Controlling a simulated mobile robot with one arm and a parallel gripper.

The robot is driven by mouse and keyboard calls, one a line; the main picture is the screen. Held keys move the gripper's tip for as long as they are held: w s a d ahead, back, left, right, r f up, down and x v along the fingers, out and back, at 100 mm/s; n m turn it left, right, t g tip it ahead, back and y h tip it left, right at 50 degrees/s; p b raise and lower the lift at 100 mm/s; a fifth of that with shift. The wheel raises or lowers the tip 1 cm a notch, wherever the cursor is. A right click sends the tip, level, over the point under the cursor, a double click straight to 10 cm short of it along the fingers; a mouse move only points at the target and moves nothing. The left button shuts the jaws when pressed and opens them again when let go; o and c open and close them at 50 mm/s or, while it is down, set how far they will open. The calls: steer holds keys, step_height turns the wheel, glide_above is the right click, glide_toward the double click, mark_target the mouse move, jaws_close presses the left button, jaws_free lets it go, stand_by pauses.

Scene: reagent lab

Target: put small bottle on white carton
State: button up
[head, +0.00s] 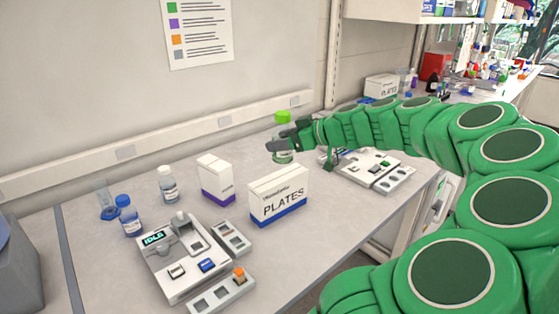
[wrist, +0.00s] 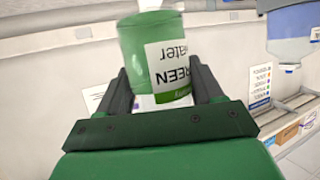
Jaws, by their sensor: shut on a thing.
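My gripper (head: 278,143) is shut on a small bottle (head: 284,153) with a green top, held above the back of the bench. In the wrist view the bottle (wrist: 148,45) sits between the two dark fingers (wrist: 162,82); its label reads "GREEN water" upside down. Two white cartons stand left of and nearer than the gripper: a taller plain one with a purple base (head: 215,176), and a wider one marked PLATES with a blue base (head: 279,191). Nothing lies on their tops. The pictures do not tell which one the task means.
A white-capped bottle (head: 168,185) and a blue-capped bottle (head: 129,217) stand left. A device reading IDLE (head: 178,265) with small trays is in front. Another device (head: 371,167) lies under my arm on the right. A further PLATES box (head: 381,86) is behind.

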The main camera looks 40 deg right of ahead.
steer(key=w+d+f, duration=0.1)
steer(key=f, duration=0.1)
steer(key=w+d+f, duration=0.1)
steer(key=w+f, duration=0.1)
steer(key=w+d+f, duration=0.1)
steer(key=w+f, duration=0.1)
steer(key=shift+w+d+f, duration=0.2)
steer(key=shift+d+f, duration=0.05)
steer(key=shift+f, duration=1.65)
steer(key=o, duration=1.2)
steer(key=shift+f, duration=0.1)
steer(key=shift+d, duration=0.1)
steer(key=v, duration=1.2)
